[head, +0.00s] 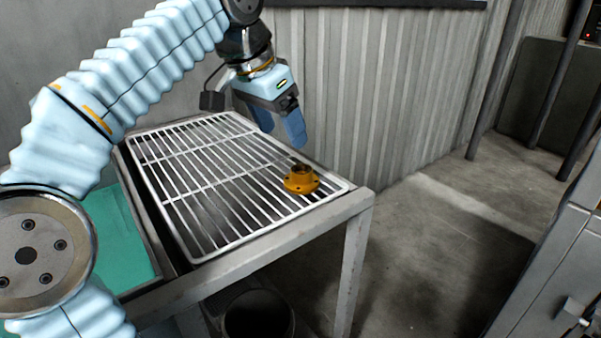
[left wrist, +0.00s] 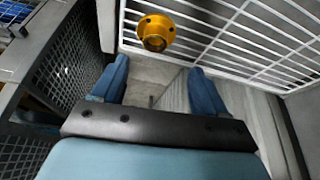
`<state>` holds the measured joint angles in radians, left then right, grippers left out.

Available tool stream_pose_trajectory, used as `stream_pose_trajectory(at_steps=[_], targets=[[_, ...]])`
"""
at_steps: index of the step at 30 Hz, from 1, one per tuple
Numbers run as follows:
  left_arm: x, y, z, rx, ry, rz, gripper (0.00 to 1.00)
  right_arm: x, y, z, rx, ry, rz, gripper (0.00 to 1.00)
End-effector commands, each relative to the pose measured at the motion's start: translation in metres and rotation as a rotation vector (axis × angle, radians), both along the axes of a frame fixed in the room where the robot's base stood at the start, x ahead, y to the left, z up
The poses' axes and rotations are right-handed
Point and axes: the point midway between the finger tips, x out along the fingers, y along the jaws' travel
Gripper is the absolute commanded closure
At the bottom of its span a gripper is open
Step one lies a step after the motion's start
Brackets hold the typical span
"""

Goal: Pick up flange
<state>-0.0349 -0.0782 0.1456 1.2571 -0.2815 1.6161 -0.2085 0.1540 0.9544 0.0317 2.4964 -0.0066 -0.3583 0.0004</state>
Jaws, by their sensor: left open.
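The orange flange (head: 301,180) sits on the white wire rack (head: 190,254) near its right front corner, with its round hub facing up. In the left wrist view the flange (left wrist: 156,32) shows beyond the fingertips, roughly between their lines. My left gripper (head: 280,131) hangs above the rack, behind and a little left of the flange. Its two blue fingers are apart and empty, and they do not touch the flange. In the left wrist view the open left gripper (left wrist: 158,75) also shows. My right gripper is not in view.
The rack lies on a grey metal table (head: 356,220) with a corrugated wall (head: 400,90) behind it. A green surface (head: 118,235) lies left of the rack. A dark bin (head: 258,318) stands below, and a grey cabinet (head: 548,270) is at right. Open floor lies between table and cabinet.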

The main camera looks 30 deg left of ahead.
Motion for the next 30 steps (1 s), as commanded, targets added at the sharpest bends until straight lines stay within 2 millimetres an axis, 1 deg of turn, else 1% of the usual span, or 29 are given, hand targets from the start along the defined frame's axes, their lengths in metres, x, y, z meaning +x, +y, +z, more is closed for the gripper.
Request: stream_pose_trajectory(at_steps=[1,3,6,11,16,18,22,28,29,30], targets=[[0.003,-0.001,-0.011,0.001,0.005,0.001,0.26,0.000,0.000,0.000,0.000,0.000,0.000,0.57],[0.008,-0.002,-0.024,0.000,0.004,0.001,0.26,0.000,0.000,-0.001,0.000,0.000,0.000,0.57],[0.014,-0.004,-0.036,0.000,0.003,0.001,0.26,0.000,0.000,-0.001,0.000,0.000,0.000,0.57],[0.018,-0.007,-0.047,-0.001,0.002,-0.001,0.26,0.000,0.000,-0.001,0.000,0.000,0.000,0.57],[0.025,-0.016,-0.072,-0.001,0.003,-0.001,0.26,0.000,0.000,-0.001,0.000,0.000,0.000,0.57],[0.030,-0.016,-0.081,0.000,0.003,0.001,0.26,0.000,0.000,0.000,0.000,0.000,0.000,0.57],[0.033,-0.017,-0.090,-0.001,0.001,0.001,0.26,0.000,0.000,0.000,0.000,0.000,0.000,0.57],[0.034,-0.017,-0.091,-0.001,0.000,0.001,0.26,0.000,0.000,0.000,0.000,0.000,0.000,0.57],[0.034,-0.017,-0.091,-0.001,0.000,0.001,0.29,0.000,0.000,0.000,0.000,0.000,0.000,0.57],[0.034,-0.017,-0.091,-0.001,0.000,0.001,0.36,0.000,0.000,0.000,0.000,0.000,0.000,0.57]])
